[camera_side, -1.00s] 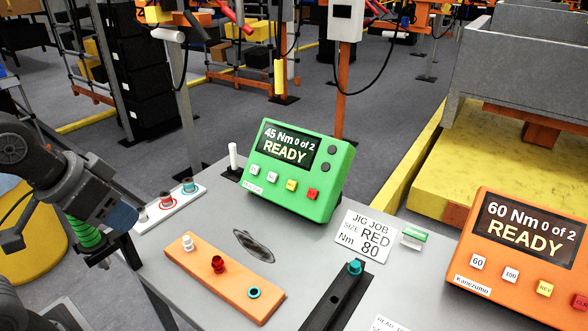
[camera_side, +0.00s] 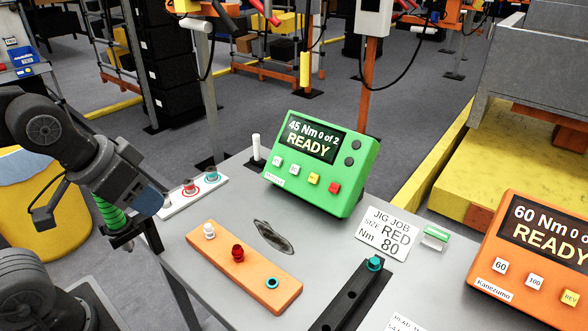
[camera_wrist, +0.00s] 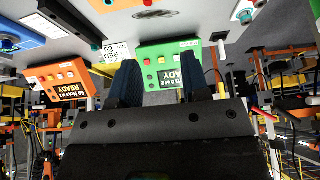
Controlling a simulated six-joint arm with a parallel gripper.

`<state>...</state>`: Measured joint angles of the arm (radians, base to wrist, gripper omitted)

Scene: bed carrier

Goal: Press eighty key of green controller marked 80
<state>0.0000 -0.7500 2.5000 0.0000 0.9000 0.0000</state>
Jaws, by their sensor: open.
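The green controller (camera_side: 349,195) stands on the grey table in the side view, its display (camera_side: 312,139) reading "45 Nm 0 of 2 READY". Below the display are two white keys (camera_side: 295,169), a yellow key (camera_side: 314,178) and a red key (camera_side: 335,188). The labels on the white keys are too small to read. My gripper (camera_side: 150,201) is left of the table's far part, well apart from the controller. In the wrist view my gripper (camera_wrist: 160,76) is open and empty, with the green controller (camera_wrist: 150,52) upside down beyond its blue fingers.
An orange controller (camera_side: 490,292) reading "60 Nm 0 of 2 READY" stands at right. A card (camera_side: 383,233) reads "JIG JOB, SIZE RED, Nm 80". An orange board (camera_side: 255,276) with coloured pieces, a black bar (camera_side: 345,300) and a white rod (camera_side: 256,147) are on the table.

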